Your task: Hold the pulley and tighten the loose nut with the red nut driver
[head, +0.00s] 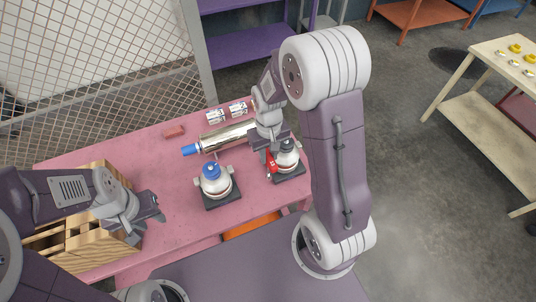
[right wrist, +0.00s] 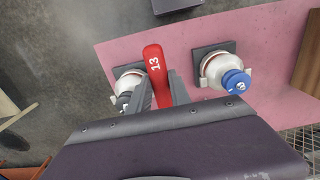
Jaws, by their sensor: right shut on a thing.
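My right gripper (right wrist: 160,98) is shut on the red nut driver (right wrist: 155,62), whose handle bears the number 13. In the head view the red nut driver (head: 271,162) is held close beside the unit with the dark pulley (head: 287,146). That unit is partly hidden behind my gripper in the right wrist view. A second white unit with a blue pulley (head: 211,170) stands on a dark base to its left; the blue pulley also shows in the right wrist view (right wrist: 236,80). My left gripper (head: 150,206) is open and empty by the wooden crate. The loose nut cannot be made out.
A mesh fence (head: 100,60) stands behind. The table's middle left is clear.

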